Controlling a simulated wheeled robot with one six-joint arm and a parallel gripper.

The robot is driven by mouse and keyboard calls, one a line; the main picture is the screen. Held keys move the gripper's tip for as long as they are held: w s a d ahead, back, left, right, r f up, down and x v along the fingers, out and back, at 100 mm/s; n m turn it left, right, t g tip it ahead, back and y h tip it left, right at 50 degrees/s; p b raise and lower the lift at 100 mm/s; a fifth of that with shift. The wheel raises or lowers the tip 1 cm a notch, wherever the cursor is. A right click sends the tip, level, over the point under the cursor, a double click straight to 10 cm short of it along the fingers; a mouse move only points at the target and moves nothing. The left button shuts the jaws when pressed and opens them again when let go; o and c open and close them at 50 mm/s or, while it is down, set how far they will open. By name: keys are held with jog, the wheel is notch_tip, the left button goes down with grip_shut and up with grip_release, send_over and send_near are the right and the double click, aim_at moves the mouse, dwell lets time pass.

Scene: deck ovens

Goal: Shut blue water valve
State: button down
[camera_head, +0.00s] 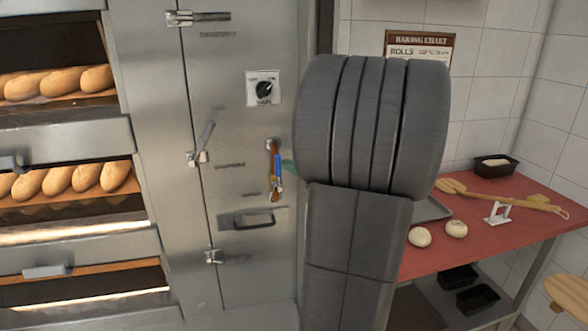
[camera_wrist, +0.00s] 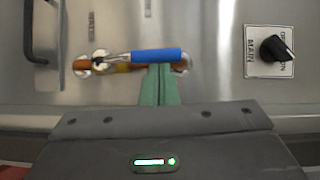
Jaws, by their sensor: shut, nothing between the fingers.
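The blue water valve (camera_head: 277,164) is a blue-sleeved lever on a short copper pipe (camera_head: 274,183) on the steel oven front. The lever lies roughly along the pipe, which runs up and down in the head view. In the wrist view the blue lever (camera_wrist: 157,55) lies sideways, with its pivot at the left end. My gripper (camera_wrist: 158,70) has green fingers, shut and empty, their tips at the lower edge of the blue sleeve near its middle. I cannot tell whether they touch it. In the head view my arm hides most of the gripper; a bit of green shows right of the lever.
A MAIN rotary switch (camera_head: 263,89) is above the valve. A dark pull handle (camera_head: 253,218) is just below it. Door latches (camera_head: 202,145) stick out at the left. Bread-filled ovens are further left.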

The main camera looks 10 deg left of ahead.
aim_at(278, 166)
jog(key=shift+a, duration=0.1)
jog(key=a+n+b, duration=0.1)
jog(key=s+a+n+h+b, duration=0.1)
jog(key=a+n+g+h+b, duration=0.1)
jog(key=shift+s+r+n, duration=0.2)
jog(key=shift+r+n, duration=0.05)
jog(key=shift+n, duration=0.05)
jog(key=s+a+f+n+h+p, duration=0.1)
jog(key=s+a+f+n+h, duration=0.1)
jog(key=a+f+n+h, duration=0.2)
jog(key=shift+s+a+f+n+t+h, duration=0.25)
jog(key=shift+a+f+n+t+h, duration=0.2)
jog(key=shift+a+h, duration=0.5)
dwell(0.4)
jog(key=shift+s+a, duration=0.1)
jog(key=shift+a, duration=0.05)
dwell(0.4)
